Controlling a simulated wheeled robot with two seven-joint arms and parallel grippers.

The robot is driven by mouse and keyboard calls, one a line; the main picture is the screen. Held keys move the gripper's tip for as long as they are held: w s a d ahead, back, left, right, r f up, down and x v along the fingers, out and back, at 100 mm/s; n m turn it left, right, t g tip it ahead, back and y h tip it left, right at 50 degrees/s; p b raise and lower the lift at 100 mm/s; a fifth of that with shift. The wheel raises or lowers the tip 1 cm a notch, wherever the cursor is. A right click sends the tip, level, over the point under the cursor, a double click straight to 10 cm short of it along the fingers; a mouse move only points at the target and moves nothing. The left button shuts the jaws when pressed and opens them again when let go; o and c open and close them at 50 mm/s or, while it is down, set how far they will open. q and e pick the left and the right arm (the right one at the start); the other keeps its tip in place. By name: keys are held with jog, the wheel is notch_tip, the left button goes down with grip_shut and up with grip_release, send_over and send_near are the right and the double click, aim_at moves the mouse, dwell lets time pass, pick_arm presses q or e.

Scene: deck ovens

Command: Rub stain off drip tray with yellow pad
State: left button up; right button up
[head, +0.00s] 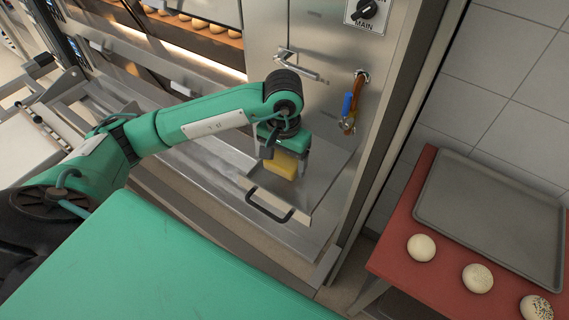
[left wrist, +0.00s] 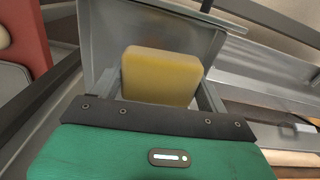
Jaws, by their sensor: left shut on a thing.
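My left gripper (head: 282,158) is shut on the yellow pad (head: 281,166) and points down over the metal drip tray (head: 318,190). The pad also shows between the two fingers in the left wrist view (left wrist: 160,76). The drip tray has a dark handle (head: 268,208) at its front edge. In the head view the pad is at the tray's left part; I cannot tell whether it touches the tray floor. No stain can be made out; the pad and gripper hide part of the tray. My right gripper is not in view.
At right, a red table (head: 398,236) holds a grey baking tray (head: 490,212) and several buns.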

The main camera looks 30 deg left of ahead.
pick_arm(q)
jog(key=shift+a+r, duration=0.1)
jog(key=shift+r, duration=0.8)
jog(key=shift+r+p, duration=0.3)
jog(key=shift+r, duration=0.2)
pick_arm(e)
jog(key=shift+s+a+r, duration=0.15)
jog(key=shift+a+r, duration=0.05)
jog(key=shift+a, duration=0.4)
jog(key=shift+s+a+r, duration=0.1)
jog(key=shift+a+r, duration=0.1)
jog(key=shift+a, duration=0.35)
